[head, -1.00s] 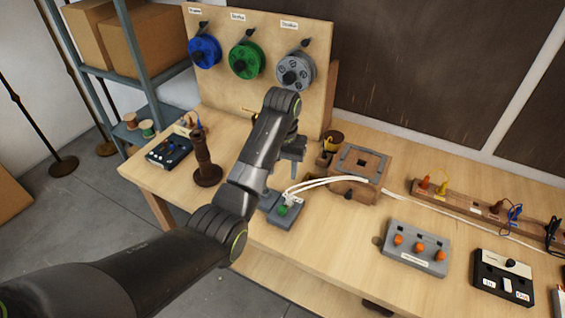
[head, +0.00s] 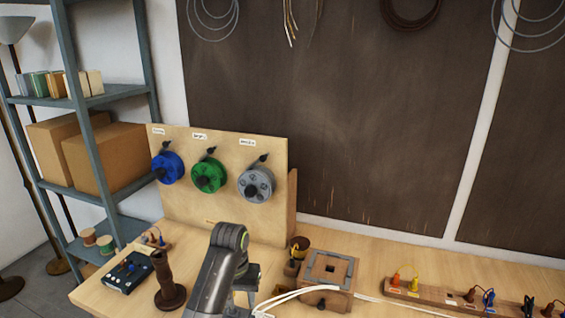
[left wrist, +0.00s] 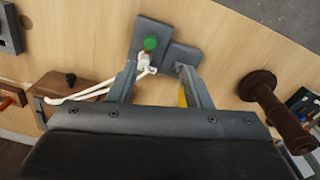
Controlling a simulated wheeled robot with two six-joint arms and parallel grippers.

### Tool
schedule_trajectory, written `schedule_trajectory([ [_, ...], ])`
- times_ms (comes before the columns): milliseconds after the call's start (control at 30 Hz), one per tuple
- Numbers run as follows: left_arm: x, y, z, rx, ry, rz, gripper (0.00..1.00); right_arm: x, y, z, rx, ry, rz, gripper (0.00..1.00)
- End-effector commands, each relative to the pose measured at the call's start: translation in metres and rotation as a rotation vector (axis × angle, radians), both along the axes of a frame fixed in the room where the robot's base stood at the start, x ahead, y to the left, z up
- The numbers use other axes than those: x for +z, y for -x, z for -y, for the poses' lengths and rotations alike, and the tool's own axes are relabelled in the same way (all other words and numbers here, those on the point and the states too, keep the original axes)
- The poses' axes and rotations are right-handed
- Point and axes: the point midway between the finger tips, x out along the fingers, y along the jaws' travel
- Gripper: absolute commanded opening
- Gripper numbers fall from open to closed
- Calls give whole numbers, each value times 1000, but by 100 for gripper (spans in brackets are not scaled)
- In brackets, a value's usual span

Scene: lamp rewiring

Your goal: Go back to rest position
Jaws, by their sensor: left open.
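My left arm comes in at the bottom of the head view, its dark wrist above the bench and its fingers mostly cut off or hidden. In the left wrist view my left gripper (left wrist: 157,82) is open, its two grey fingers apart. My right gripper is not in view.
A brown turned post (head: 167,280) stands left of my arm, beside a dark control box (head: 129,272). A wooden box (head: 328,271) and a terminal strip (head: 430,297) are to the right. Behind stands a board (head: 225,147) with blue, green and grey spools.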

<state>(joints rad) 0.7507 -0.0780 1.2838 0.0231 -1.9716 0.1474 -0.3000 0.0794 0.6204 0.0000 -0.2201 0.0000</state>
Motion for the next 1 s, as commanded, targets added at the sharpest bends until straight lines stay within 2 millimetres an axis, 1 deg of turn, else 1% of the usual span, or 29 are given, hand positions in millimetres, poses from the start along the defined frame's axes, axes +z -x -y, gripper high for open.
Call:
schedule_trajectory([
  [33, -19, 13, -13, 19, 6, 6, 45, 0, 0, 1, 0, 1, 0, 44],
  [100, -39, 30, -31, 41, 13, 27, 45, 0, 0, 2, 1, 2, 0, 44],
  [167, -55, 47, -45, 58, 17, 46, 45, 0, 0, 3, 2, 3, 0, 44],
  [200, -65, 58, -54, 69, 17, 59, 45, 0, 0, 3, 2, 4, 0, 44],
  [267, -78, 77, -68, 85, 15, 77, 45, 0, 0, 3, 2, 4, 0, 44],
  [367, -95, 111, -90, 109, 6, 109, 45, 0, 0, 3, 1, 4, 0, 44],
  [400, -101, 126, -99, 118, 1, 119, 45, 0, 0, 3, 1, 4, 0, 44],
  [467, -108, 148, -112, 129, -9, 139, 45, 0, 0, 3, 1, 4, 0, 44],
  [500, -111, 163, -120, 137, -15, 150, 45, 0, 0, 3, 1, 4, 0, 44],
  [567, -115, 186, -131, 144, -29, 168, 45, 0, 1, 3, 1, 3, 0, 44],
  [633, -116, 214, -143, 151, -46, 190, 45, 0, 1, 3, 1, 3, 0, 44],
  [700, -114, 242, -154, 155, -63, 209, 45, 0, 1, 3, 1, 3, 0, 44],
  [800, -108, 275, -165, 157, -87, 235, 45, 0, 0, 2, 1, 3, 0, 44],
  [900, -101, 300, -173, 153, -106, 255, 45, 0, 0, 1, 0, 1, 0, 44],
  [1000, -93, 320, -178, 150, -122, 268, 45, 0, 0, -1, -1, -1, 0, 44],
])
